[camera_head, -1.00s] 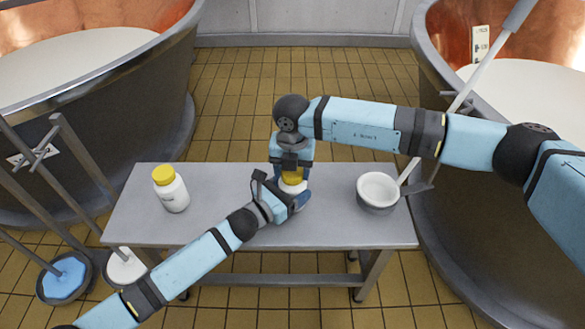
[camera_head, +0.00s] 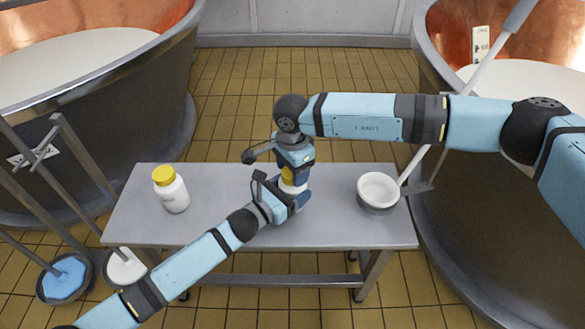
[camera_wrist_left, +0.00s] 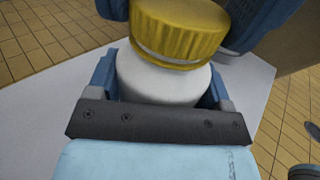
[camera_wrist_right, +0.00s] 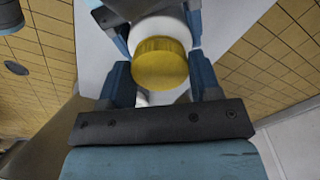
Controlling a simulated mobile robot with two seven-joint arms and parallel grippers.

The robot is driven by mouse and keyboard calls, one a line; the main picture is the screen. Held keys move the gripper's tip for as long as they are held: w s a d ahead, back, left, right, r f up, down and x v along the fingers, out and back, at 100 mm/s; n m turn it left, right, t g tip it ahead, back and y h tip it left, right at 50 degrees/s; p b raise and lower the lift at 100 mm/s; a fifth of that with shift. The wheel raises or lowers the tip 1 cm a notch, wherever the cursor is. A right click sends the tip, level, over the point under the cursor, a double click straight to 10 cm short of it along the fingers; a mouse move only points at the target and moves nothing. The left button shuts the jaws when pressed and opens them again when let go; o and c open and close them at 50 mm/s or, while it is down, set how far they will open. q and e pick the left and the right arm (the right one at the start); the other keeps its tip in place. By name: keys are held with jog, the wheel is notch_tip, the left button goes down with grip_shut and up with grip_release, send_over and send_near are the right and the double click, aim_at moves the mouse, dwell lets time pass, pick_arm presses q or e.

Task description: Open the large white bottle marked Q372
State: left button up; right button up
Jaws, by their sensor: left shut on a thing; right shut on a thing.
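A white bottle (camera_wrist_left: 165,82) with a ribbed yellow cap (camera_wrist_left: 180,28) stands at the middle of the table, mostly hidden by my grippers in the head view. My left gripper (camera_head: 290,200) is shut around its white body from the front left. My right gripper (camera_head: 293,172) comes from above, its fingers on either side of the yellow cap, which also shows in the right wrist view (camera_wrist_right: 160,65). A thin pale band shows under the cap. Another white bottle with a yellow cap (camera_head: 172,194) stands upright at the table's left. I cannot read a marking on either bottle.
A white bowl-like container (camera_head: 378,191) stands on the right of the grey table (camera_head: 235,229). Large copper vats flank the table left (camera_head: 130,110) and right (camera_head: 470,190). Blue and white round-headed tools (camera_head: 64,278) stand at the left front. The table between the left bottle and my grippers is clear.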

jog(key=n, duration=0.4)
jog(key=shift+n, duration=0.3)
jog(key=n, duration=0.4)
jog(key=shift+n, duration=0.3)
jog(key=shift+r, duration=0.15)
jog(key=shift+r, duration=1.05)
jog(key=shift+r, duration=2)
pick_arm(q)
jog(key=o, duration=1.7)
jog(key=shift+o, duration=0.2)
